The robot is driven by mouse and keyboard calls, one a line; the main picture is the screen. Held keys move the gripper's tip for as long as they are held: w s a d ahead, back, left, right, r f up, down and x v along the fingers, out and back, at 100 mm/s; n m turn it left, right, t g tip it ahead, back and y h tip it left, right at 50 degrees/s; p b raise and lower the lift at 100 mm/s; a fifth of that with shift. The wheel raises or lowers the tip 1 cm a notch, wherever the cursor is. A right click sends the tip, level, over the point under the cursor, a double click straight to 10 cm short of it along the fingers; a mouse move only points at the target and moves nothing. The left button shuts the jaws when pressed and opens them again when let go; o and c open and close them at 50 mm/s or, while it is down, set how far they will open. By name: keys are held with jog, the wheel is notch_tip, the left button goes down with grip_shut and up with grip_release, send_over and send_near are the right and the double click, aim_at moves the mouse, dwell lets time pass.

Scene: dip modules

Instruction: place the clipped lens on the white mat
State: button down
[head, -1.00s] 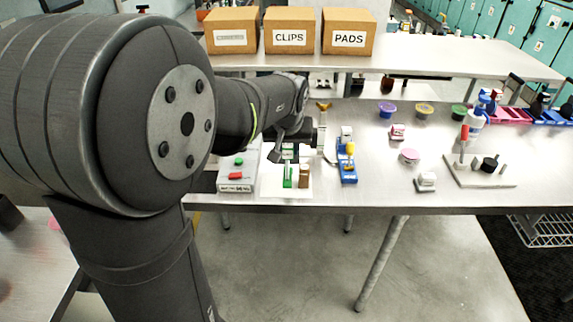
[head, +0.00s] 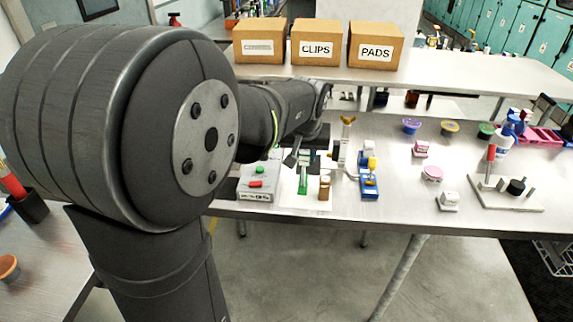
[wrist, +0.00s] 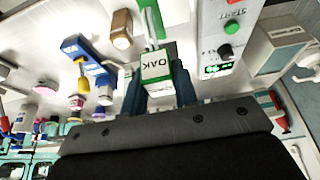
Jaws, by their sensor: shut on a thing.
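My gripper (head: 303,160) is at the far end of my arm, over the left part of the bench. In the wrist view its two dark fingers (wrist: 159,92) are shut on a white and green clip (wrist: 156,68) with letters reading "OAK". Narrow white and green prongs reach away from its block. In the head view the clip's green part (head: 303,182) hangs below the fingers, over the white mat (head: 311,204). I cannot tell whether it touches the mat. The lens is too small or hidden to make out.
A brown capped bottle (head: 325,187) stands close right of the clip. A grey control box (head: 256,184) with green and red buttons is close left. A blue and yellow device (head: 369,184) stands further right. Small pots and a white stand (head: 505,195) are beyond open bench.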

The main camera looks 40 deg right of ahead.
jog(key=w+f, duration=0.3)
jog(key=f, duration=0.3)
jog(key=shift+w+a, duration=0.3)
jog(key=shift+w, duration=0.1)
jog(key=shift+f, duration=0.15)
jog(key=shift+f, duration=0.15)
jog(key=c, duration=1.1)
grip_release()
jog(key=shift+c, duration=0.2)
jog(key=v, duration=1.2)
jog(key=shift+r, duration=0.2)
jog(key=shift+f, duration=0.1)
